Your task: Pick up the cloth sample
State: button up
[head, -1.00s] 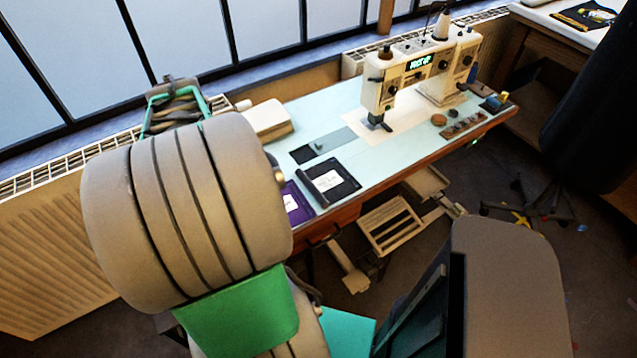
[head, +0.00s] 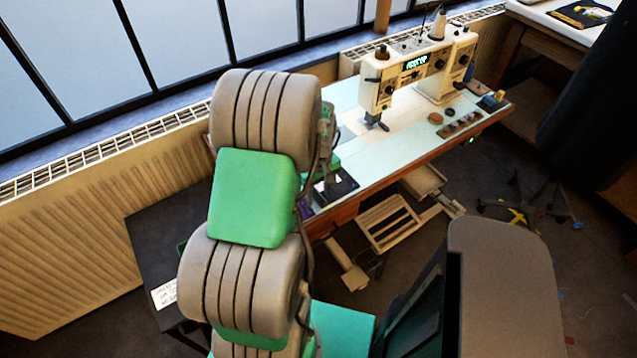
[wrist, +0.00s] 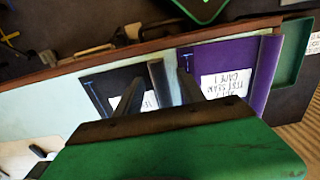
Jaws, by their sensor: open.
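Two cloth samples lie side by side on the pale table. The black one (wrist: 103,86) has a white label and a raised rolled edge (wrist: 158,82); part of it shows in the head view (head: 346,184). The purple one (wrist: 229,62) has a white label and a raised purple edge; in the head view only a sliver shows. My gripper (wrist: 159,84) is open above them, its fingers on either side of the black sample's rolled edge. Contact cannot be told. My arm hides most of the gripper in the head view.
The sewing machine (head: 415,68) stands on the far part of the table (head: 405,158), with small items at its right. A green tray (wrist: 293,50) sits beyond the purple sample. A pedal frame (head: 385,225) is under the table. A window and radiator run behind.

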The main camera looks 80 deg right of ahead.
jog(key=shift+c, duration=0.3)
grip_shut()
dwell(0.3)
